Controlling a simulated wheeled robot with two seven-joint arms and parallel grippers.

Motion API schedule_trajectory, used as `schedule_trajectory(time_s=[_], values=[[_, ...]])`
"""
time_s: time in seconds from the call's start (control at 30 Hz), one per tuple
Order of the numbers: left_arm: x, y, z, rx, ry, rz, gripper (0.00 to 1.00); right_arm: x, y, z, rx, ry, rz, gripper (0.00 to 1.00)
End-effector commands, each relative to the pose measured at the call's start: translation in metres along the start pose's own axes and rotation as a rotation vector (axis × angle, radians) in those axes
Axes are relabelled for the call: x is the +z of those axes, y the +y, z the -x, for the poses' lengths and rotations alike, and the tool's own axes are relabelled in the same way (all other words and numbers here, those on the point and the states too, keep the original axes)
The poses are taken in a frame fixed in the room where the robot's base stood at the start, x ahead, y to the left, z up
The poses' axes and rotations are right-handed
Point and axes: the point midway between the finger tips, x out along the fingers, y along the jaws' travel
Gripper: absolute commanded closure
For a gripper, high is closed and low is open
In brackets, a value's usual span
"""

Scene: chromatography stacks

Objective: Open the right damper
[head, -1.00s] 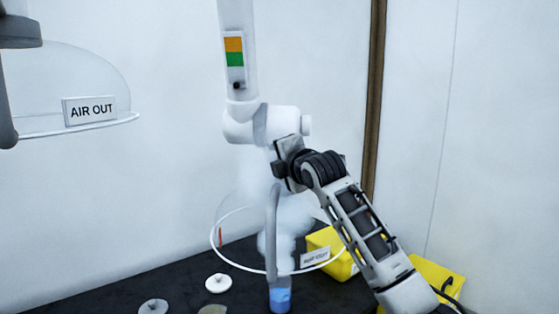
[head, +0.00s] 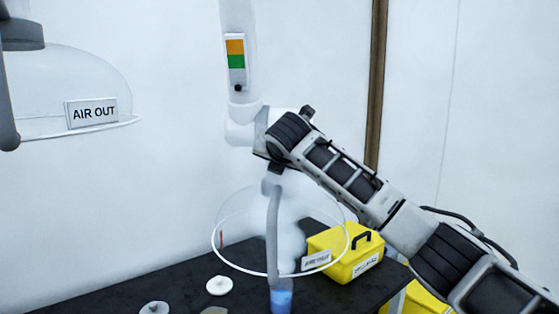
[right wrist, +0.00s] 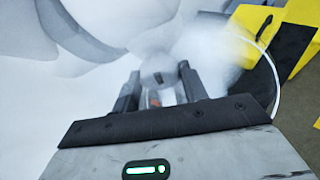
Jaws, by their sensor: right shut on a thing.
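The right extraction arm (head: 240,130) hangs in the middle of the head view, with a clear hood (head: 222,205) below its joint. My right gripper (head: 273,172) is at the top of this hood, just below the joint, mostly hidden behind my wrist. In the right wrist view my right gripper (right wrist: 157,88) has its two dark fingers around a small grey part (right wrist: 155,76), which looks like the damper's handle; its full shape and angle are hidden. An orange and green strip (head: 235,54) with a dark knob under it is on the tube above. My left gripper is not in view.
A hood with an AIR OUT sign (head: 92,112) hangs at the left. Below the right hood, a blue-lit vessel (head: 281,296) gives off white vapour on the black bench (head: 120,292). A yellow case (head: 357,262) stands at the right. White discs (head: 219,285) lie near the front.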

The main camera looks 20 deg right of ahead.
Motion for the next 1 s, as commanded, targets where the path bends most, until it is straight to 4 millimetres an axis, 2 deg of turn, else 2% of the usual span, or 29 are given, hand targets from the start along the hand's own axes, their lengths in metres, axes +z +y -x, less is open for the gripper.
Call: schedule_trajectory(time_s=[0.2,0.5,1.0], values=[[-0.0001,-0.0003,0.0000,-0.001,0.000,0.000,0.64,0.0009,0.0017,0.0002,-0.081,-0.002,0.150,0.80],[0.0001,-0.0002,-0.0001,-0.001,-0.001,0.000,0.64,0.0002,0.0025,0.0000,-0.149,-0.001,0.278,0.80],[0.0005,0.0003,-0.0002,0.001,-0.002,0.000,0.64,-0.0003,0.0027,-0.0003,-0.170,-0.001,0.320,0.80]])
